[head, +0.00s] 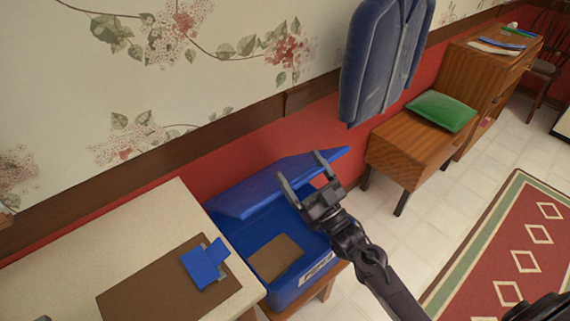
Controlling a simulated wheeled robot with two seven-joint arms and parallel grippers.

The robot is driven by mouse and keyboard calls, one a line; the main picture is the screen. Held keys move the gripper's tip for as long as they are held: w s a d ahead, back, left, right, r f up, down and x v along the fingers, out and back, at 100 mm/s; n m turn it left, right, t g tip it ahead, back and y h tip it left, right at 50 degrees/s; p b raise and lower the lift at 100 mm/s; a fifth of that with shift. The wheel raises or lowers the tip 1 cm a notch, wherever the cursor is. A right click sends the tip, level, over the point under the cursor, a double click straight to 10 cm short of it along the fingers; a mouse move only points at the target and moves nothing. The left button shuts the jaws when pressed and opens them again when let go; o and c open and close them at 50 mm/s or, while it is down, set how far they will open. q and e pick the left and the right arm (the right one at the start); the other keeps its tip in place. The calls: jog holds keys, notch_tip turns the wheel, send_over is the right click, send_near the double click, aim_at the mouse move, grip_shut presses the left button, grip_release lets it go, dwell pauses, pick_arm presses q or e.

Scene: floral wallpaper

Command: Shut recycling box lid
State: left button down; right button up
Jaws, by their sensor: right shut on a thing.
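The blue recycling box (292,290) stands on a wooden support against the red lower wall, with a white label on its front. Its blue lid (245,195) is raised and tilted over the back of the box, so the box is open. A brown piece (277,257) lies inside. My right gripper (300,167) is at the lid's front edge, its two fingers shut on the lid. My right arm reaches in from the lower right and hides part of the box's right side. My left gripper is not in view.
A pale table (130,240) to the left of the box holds a brown board (150,295) and a blue object (204,264). A blue jacket (383,60) hangs on the wall. A wooden bench (400,150) with a green cushion (441,111) stands to the right. Floor is free before it.

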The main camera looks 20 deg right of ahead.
pick_arm(q)
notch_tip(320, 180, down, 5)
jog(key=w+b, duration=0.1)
jog(key=b, duration=0.2)
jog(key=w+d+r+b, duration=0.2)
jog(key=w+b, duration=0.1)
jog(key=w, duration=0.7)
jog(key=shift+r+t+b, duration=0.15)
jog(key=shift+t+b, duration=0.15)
jog(key=shift+b, duration=0.1)
pick_arm(e)
jog(key=s+d+f, duration=0.1)
jog(key=s+f, duration=0.2)
jog(key=f, duration=0.3)
jog(key=s+d+f+t, duration=0.1)
jog(key=s+d+f, duration=0.1)
jog(key=s+f, duration=0.2)
jog(key=shift+s+f, duration=0.2)
jog(key=shift+f, duration=0.75)
jog(key=o, duration=0.9)
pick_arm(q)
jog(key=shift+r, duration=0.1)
pick_arm(e)
jog(key=shift+o, duration=1)
jog(key=shift+s+d+r, duration=0.1)
jog(key=shift+s, duration=0.1)
